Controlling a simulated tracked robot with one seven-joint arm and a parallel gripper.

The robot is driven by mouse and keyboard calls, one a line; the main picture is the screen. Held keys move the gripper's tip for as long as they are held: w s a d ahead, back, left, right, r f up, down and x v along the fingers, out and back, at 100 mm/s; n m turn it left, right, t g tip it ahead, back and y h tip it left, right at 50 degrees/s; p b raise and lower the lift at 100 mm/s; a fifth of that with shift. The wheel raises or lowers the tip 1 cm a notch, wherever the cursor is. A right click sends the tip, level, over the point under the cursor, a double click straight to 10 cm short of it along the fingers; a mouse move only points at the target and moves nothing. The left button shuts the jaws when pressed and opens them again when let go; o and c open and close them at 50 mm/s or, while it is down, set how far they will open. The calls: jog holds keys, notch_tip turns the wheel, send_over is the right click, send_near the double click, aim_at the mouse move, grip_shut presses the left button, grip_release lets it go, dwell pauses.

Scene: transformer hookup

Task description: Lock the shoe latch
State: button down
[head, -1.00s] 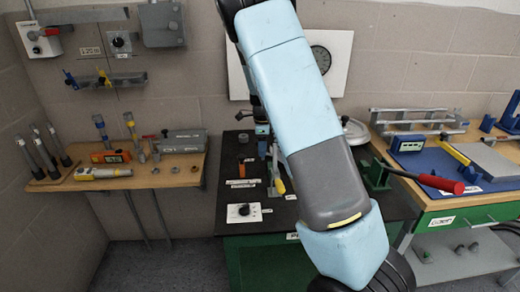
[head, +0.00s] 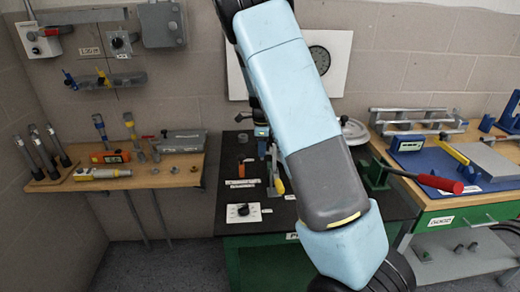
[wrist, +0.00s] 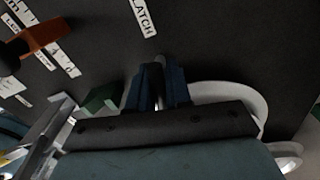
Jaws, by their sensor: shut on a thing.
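My gripper (wrist: 158,88) shows in the wrist view with its two blue fingers close together. They are shut on a thin grey piece (wrist: 159,61), of which only the tip shows. It appears to be the shoe latch, as a white label reading LATCH (wrist: 144,16) lies on the dark bench top just beyond it. The rest of the latch is hidden by the fingers and the gripper body. In the head view my gripper is small, at the back of the black bench (head: 285,212), and my arm covers much of that area.
A pale round rim (wrist: 245,97) curves close to the right of the fingers. In the head view a red-handled lever (head: 440,183) juts out at right.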

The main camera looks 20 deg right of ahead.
jog(key=shift+w+a, duration=0.15)
jog(key=shift+r+n, duration=0.1)
jog(key=shift+n, duration=0.3)
jog(key=shift+w+d+r+n, duration=0.1)
jog(key=shift+d+n, duration=0.1)
jog(key=shift+n, duration=1.15)
jog(key=shift+d+n, duration=0.15)
jog(key=shift+n, duration=1.2)
jog(key=c, duration=1.1)
grip_release()
jog(key=shift+o, duration=0.2)
jog(key=shift+a, duration=0.1)
notch_tip(320, 180, up, 13)
jog(key=shift+r, duration=0.2)
